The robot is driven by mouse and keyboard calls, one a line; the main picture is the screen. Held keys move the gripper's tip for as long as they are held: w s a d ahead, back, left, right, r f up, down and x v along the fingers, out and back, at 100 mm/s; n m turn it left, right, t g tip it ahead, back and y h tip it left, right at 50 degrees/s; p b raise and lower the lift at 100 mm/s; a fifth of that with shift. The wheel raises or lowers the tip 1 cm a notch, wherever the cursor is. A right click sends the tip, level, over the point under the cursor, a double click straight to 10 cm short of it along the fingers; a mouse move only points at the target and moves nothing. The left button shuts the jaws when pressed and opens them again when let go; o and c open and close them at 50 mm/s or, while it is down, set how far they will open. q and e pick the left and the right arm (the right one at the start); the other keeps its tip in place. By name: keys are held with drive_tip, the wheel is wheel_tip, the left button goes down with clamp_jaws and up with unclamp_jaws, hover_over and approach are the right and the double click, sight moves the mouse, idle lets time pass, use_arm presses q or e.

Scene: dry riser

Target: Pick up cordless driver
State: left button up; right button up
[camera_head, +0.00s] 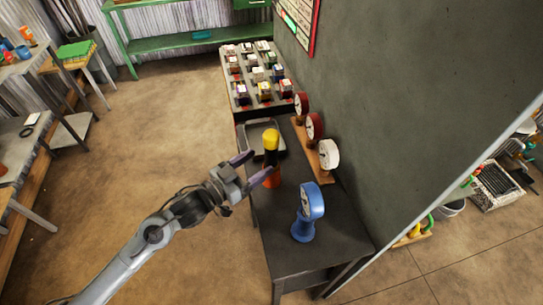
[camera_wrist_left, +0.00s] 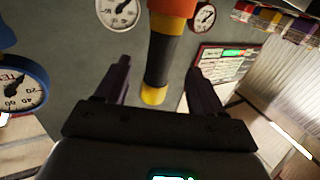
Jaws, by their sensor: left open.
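The cordless driver (camera_head: 271,158) stands upright on the dark table, with a yellow top, a black middle and an orange lower part. In the left wrist view the driver (camera_wrist_left: 161,62) appears upside down, between the two fingers and beyond them. My left gripper (camera_head: 253,166) is open at the driver's left side, its fingers pointing at it. In the left wrist view the gripper (camera_wrist_left: 158,72) has a gap on both sides of the driver; I cannot tell how deep the driver sits between the fingers. My right gripper is not in view.
A blue gauge (camera_head: 308,207) stands nearer on the dark table (camera_head: 330,248). Red and white gauges (camera_head: 328,154) line a wooden base along the grey wall panel (camera_head: 400,110). A shallow tray (camera_head: 281,133) lies behind the driver. Several small boxes (camera_head: 264,86) stand farther back. Open floor lies left.

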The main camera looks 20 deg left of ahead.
sight(271, 133)
use_arm(q)
drive_tip(key=shift+f+x, duration=0.2)
drive_tip(key=shift+x, duration=1.3)
drive_tip(key=shift+f+x, duration=0.25)
drive_tip(key=shift+x, duration=1.2)
drive_tip(key=shift+r, duration=0.1)
clamp_jaws()
drive_tip(key=shift+r, duration=0.1)
wheel_tip(271, 133, up, 10)
drive_tip(key=shift+f+p, duration=0.25)
drive_tip(key=shift+p, duration=0.3)
drive_tip(key=shift+r, duration=0.3)
drive_tip(key=shift+r+p, duration=1.45)
drive_tip(key=shift+p, duration=0.2)
